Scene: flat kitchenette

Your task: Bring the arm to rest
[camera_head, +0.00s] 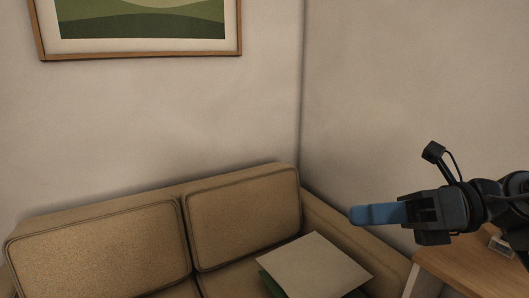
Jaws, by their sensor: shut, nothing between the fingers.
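My gripper (357,215) is at the right of the head view, with blue fingers pointing left. It is shut and holds nothing. In the picture it shows above the right armrest of the sofa, apart from anything I can see. My dark wrist with a small camera and cable is behind the fingers, and the arm runs out of the right edge.
A tan sofa (100,248) stands along the wall into the corner. A flat beige item (316,266) lies on its seat over something green (270,284). A wooden surface (465,262) is at the lower right, below my wrist. A framed picture (140,52) hangs above.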

